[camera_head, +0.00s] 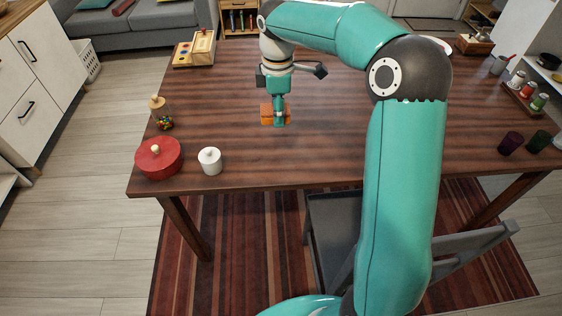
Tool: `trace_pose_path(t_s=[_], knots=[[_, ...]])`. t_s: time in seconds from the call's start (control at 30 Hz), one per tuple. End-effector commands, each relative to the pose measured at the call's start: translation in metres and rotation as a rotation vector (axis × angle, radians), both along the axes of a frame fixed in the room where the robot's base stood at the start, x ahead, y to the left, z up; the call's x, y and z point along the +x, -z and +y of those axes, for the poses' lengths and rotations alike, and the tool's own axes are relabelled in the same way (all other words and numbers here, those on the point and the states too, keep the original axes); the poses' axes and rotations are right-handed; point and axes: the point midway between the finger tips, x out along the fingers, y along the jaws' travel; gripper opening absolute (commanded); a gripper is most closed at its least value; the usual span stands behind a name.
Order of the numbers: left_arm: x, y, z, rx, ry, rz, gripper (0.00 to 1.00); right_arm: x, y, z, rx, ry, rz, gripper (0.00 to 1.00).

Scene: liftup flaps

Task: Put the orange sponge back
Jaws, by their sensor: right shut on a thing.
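The orange sponge (267,117) is a small orange block over the middle left of the dark wooden table. My right gripper (279,118) points down and is shut on the sponge, with one teal finger across its near side. I cannot tell whether the sponge touches the table or hangs just above it. My right arm rises from the bottom right, bends at the elbow and reaches left to the sponge. My left gripper is not in view.
Dark cups (510,143) stand at right. A grey chair (335,230) is at the near edge.

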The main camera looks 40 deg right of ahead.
Motion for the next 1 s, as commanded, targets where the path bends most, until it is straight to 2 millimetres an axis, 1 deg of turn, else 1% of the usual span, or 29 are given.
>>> trace_pose_path(t_s=[0.03, 0.17, 0.2, 0.4, 0.5, 0.6, 0.77, 0.83, 1.0], knots=[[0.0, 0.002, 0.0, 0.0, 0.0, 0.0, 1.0, -0.001, 0.011, 0.0, 0.002, -0.002, 0.007, 0.13], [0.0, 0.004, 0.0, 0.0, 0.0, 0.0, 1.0, -0.002, 0.042, 0.001, 0.002, -0.001, 0.009, 0.13], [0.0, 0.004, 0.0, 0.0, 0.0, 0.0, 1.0, -0.002, 0.053, 0.0, 0.003, -0.001, 0.008, 0.13], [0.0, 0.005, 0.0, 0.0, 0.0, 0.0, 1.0, -0.001, 0.106, 0.001, 0.003, 0.0, 0.007, 0.13], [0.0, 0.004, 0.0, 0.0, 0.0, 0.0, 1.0, -0.001, 0.126, 0.0, 0.001, -0.001, 0.004, 0.13], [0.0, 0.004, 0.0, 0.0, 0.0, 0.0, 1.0, -0.001, 0.14, 0.0, 0.001, 0.0, 0.004, 0.13], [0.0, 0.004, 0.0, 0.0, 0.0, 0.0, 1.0, 0.0, 0.15, 0.0, 0.001, 0.0, 0.002, 0.13], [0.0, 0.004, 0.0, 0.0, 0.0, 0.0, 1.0, -0.001, 0.157, 0.001, 0.001, 0.0, 0.004, 0.13], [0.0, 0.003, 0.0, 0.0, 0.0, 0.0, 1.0, -0.001, 0.181, 0.0, 0.002, 0.001, 0.005, 0.13]])
